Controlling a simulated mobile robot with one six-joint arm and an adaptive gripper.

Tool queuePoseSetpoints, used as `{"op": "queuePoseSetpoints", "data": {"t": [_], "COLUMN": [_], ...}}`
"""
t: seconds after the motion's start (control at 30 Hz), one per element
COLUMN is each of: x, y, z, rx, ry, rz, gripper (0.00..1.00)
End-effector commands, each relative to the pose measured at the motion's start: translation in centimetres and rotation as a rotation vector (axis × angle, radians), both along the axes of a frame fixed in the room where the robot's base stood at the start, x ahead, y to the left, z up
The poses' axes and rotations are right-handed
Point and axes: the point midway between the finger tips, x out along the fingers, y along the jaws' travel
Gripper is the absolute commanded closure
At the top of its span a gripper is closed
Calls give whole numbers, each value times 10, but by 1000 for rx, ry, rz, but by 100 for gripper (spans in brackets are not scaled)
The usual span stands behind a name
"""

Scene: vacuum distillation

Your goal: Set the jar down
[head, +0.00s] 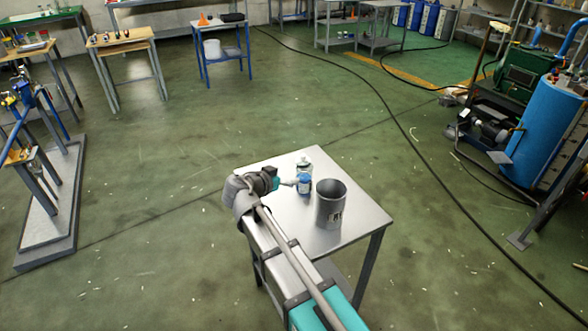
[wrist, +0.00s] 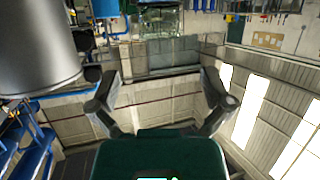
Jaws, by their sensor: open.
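A small clear jar (head: 304,166) with a pale top stands on the metal table near its far edge in the head view. A small blue item (head: 305,184) shows just in front of it; I cannot tell whether it is part of the jar. My gripper (head: 289,183) is just left of them, low over the table. In the wrist view my gripper (wrist: 158,88) has its fingers spread wide with nothing held between them. I cannot make out the jar in the wrist view.
A grey cylindrical pot (head: 331,211) stands on the table (head: 352,237) right of my gripper; it also fills the wrist view's upper left (wrist: 38,50). Bare tabletop lies at the right. A blue tank (head: 545,130) and a black floor cable are further right.

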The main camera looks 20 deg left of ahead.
Motion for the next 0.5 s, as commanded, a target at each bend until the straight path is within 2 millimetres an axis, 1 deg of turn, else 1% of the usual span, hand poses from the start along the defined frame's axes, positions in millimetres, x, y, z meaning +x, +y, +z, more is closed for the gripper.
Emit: {"op": "queuePoseSetpoints", "data": {"t": [0.03,0.1,0.2,0.5], "x": [-6,-12,-18,-21], "y": [2,4,6,7], "z": [4,6,8,8], "rx": [0,0,0,0], "ry": [0,0,0,0], "rz": [1,1,0,0], "gripper": [0,0,0,0]}}
